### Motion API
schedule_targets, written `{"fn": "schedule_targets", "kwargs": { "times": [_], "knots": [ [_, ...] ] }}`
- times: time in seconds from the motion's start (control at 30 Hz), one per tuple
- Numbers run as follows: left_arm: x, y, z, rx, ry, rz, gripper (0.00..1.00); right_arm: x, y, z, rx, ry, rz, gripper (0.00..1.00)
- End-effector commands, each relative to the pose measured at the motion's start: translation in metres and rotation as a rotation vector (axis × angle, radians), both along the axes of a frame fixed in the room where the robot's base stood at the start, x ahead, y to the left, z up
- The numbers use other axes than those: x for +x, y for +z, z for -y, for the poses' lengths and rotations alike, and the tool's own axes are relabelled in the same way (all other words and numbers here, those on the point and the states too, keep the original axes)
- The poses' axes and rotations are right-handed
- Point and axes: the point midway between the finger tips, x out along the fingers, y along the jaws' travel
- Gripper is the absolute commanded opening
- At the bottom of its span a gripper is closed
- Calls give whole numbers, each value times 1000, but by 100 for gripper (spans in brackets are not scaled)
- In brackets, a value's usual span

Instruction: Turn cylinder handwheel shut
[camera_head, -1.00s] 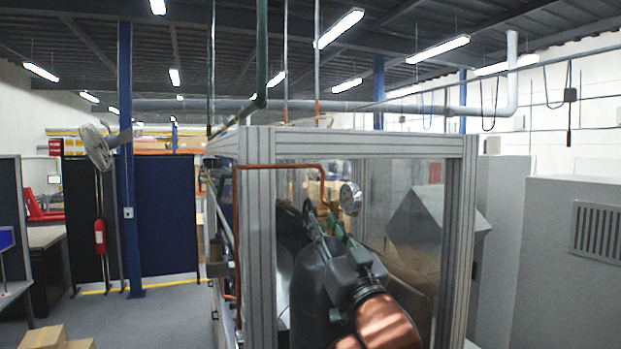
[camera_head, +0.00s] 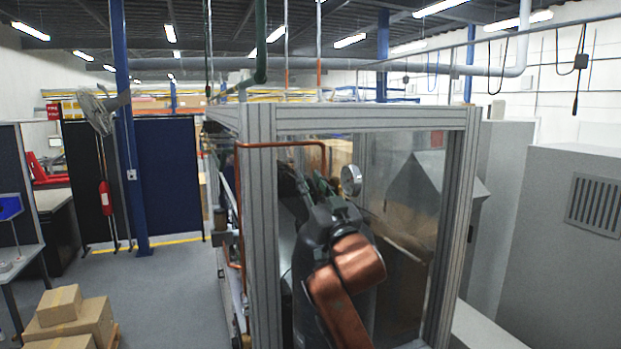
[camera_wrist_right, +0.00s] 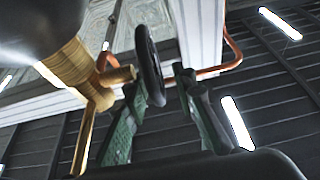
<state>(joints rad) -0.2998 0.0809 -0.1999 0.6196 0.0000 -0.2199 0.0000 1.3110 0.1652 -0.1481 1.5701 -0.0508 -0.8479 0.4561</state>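A dark grey cylinder (camera_head: 306,262) stands inside the framed enclosure, partly behind my right arm. Its rounded dark body also shows at the upper left of the right wrist view (camera_wrist_right: 40,22), with a brass valve (camera_wrist_right: 92,78). The black handwheel (camera_wrist_right: 149,62) sits on the valve, seen nearly edge-on. My right gripper (camera_wrist_right: 160,82) is open, its green fingers apart, with the wheel's rim between or just beyond the tips; contact cannot be told. In the head view the right gripper (camera_head: 319,184) is small and dark, and hides the handwheel. My left gripper is out of view.
The enclosure's grey frame (camera_head: 258,220) surrounds the workspace, with posts left and right. A round gauge (camera_head: 351,180) and a copper pipe (camera_head: 285,144) are close to the right gripper. Cardboard boxes (camera_head: 75,317) stand at lower left. A grey cabinet (camera_head: 575,260) is at right.

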Motion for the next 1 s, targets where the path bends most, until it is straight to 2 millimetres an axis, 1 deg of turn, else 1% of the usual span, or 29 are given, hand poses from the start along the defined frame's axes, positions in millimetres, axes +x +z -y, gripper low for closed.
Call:
{"fn": "schedule_targets", "kwargs": {
  "times": [0.17, 0.53, 0.87, 1.0],
  "knots": [
    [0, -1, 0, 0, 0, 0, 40, 0, 0, 0, 0, 0, 0, 25],
    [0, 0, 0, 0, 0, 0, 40, 0, 0, 0, 0, 0, 0, 0],
    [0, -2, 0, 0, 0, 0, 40, -1, -1, 0, 2, 0, 4, 0],
    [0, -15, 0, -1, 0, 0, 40, -1, -4, 1, 18, 1, 48, 0]
  ]
}}
